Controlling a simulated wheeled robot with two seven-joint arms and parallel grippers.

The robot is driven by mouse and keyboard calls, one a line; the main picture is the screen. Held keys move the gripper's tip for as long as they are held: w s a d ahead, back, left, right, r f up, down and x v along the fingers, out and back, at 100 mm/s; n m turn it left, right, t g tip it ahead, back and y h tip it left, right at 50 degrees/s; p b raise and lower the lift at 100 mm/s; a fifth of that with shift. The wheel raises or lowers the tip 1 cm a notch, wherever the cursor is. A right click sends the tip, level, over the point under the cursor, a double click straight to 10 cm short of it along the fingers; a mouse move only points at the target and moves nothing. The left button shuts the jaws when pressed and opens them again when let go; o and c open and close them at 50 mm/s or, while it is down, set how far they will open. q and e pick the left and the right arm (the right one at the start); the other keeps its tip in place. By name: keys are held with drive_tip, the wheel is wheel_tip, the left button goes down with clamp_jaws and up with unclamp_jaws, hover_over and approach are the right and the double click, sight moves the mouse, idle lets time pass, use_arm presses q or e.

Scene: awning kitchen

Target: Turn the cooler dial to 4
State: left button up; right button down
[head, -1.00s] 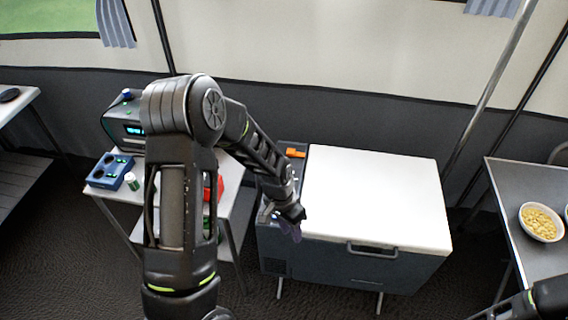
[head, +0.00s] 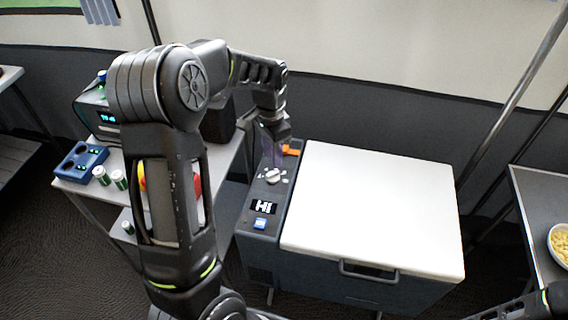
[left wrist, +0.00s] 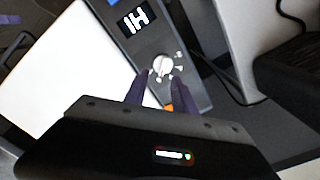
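The cooler (head: 375,200) has a dark grey body, a white lid and a narrow control panel on its left. The pale round dial (head: 272,176) sits on that panel with small marks around it. It also shows in the left wrist view (left wrist: 162,65). The panel's display (head: 264,207) reads "HI". My left gripper (head: 270,140) hangs over the panel, just beyond the dial. In the left wrist view its two purple fingers (left wrist: 150,76) stand apart with nothing between them, their tips close to the dial in the picture. Contact cannot be told. My right gripper is out of view.
A blue button (head: 260,222) lies below the display, and an orange piece (head: 291,152) sits at the panel's far end. A side table on the left holds a blue tray (head: 80,160) and small bottles (head: 101,176). A table with a bowl (head: 562,245) stands right.

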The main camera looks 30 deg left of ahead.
sight(273, 172)
use_arm(q)
drive_tip(key=shift+w+a+r, duration=0.15)
drive_tip(key=shift+w+a, duration=0.1)
drive_tip(key=shift+w, duration=0.05)
drive_tip(key=shift+s+r, duration=0.15)
drive_tip(key=shift+r, duration=0.1)
drive_tip(key=shift+f, duration=4)
drive_tip(key=shift+c, duration=0.2)
clamp_jaws()
